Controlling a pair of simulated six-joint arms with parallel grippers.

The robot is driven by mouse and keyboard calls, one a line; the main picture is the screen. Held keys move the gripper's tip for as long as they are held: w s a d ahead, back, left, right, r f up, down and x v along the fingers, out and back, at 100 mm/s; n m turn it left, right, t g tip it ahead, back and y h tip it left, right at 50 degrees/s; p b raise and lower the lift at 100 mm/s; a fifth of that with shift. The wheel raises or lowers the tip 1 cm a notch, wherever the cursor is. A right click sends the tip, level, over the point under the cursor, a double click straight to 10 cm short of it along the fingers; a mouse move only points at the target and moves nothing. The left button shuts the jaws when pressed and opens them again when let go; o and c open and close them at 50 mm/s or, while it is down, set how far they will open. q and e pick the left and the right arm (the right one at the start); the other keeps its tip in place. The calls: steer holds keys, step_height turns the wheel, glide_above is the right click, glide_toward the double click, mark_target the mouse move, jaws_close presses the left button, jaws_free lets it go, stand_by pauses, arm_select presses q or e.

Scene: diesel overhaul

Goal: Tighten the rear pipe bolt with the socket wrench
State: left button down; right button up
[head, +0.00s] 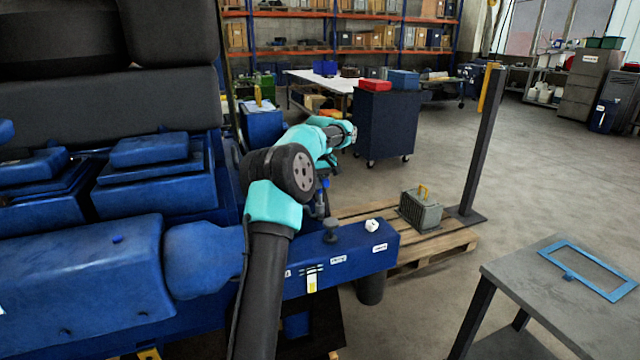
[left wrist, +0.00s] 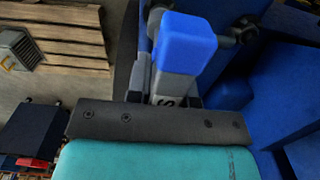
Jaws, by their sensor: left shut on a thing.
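My left gripper (head: 320,203) is beside the blue engine (head: 105,265), above its labelled front block (head: 350,262). In the left wrist view, the left gripper (left wrist: 164,97) is shut on a tool with a blue, block-shaped end (left wrist: 185,42) and a grey part marked with an "S". I take it to be the socket wrench. Its far end is hidden. Dark round fittings (left wrist: 246,30) show beside the tool; I cannot tell whether it touches them. I cannot pick out the rear pipe bolt with certainty. My right gripper is not in view.
A dark knob (head: 330,231) and a white piece (head: 372,226) sit on the front block. A pallet (head: 440,250) carries a grey finned unit (head: 420,212), near a dark post (head: 482,150). A grey table (head: 530,290) with a blue frame (head: 588,270) stands at right.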

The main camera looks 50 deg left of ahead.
arm_select(q)
steer(key=shift+r, duration=0.15)
stand_by(0.3)
steer(key=shift+r, duration=1.65)
steer(key=shift+r, duration=3)
steer(key=s+d, duration=0.4)
steer(key=d, duration=0.1)
steer(key=shift+s+d, duration=0.15)
steer(key=shift+s, duration=0.15)
